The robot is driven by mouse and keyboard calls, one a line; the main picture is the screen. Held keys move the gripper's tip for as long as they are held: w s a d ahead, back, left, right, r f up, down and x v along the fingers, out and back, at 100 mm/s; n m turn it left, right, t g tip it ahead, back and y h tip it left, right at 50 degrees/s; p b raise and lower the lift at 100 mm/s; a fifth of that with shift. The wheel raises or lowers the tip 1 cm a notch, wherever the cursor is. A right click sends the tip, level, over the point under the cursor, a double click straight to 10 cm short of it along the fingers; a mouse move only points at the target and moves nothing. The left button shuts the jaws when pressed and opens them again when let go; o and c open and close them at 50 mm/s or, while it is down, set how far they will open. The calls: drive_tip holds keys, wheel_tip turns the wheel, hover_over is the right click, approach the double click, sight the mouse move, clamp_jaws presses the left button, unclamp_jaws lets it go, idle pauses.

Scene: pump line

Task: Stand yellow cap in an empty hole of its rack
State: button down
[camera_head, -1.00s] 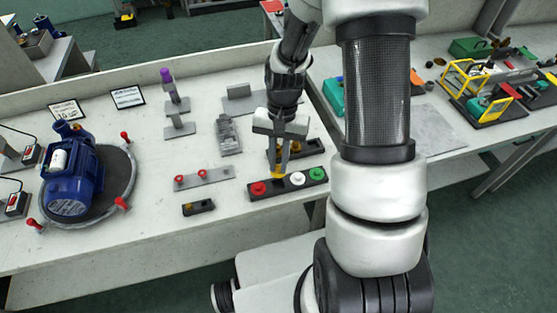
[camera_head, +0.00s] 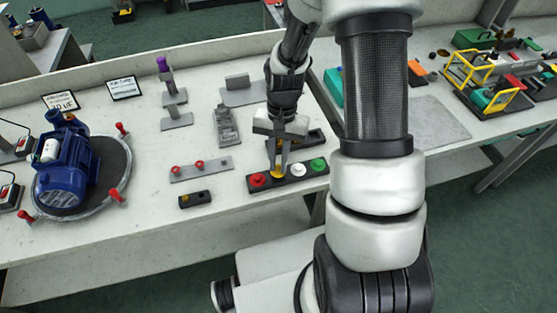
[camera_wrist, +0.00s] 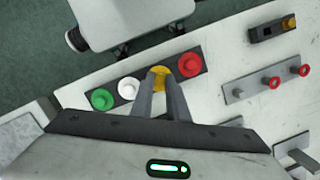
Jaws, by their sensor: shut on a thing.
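The yellow cap (camera_wrist: 159,74) is between my fingertips in the wrist view, in line with the red, white and green caps. My gripper (camera_wrist: 159,82) is shut on it, pointing down at the dark rack (camera_wrist: 140,90). In the head view the yellow cap (camera_head: 278,174) shows at the rack (camera_head: 288,185), between the red cap (camera_head: 257,180) and the white cap (camera_head: 298,169); the green cap (camera_head: 318,165) is at the right end. The fingers (camera_head: 279,160) partly cover the yellow cap. I cannot tell how deep it sits; the hole beneath is hidden.
A grey plate with red knobs (camera_head: 201,171) and a small dark block (camera_head: 195,199) lie to the left. A blue motor (camera_head: 62,175) stands further left. The bench's front edge is close.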

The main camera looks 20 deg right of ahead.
drive_tip(key=shift+b+x, duration=0.7)
drive_tip(key=shift+x, duration=0.25)
idle(1.0)
drive_tip(key=shift+w+d, duration=0.1)
drive_tip(key=shift+w, duration=0.1)
drive_tip(key=c, duration=1.6)
unclamp_jaws()
drive_tip(key=shift+c, duration=0.2)
drive_tip(key=shift+p+v, duration=2.2)
drive_tip(key=shift+v, duration=0.85)
drive_tip(key=v, duration=1.7)
drive_tip(key=shift+r+p, duration=0.15)
drive_tip(key=shift+p, duration=0.3)
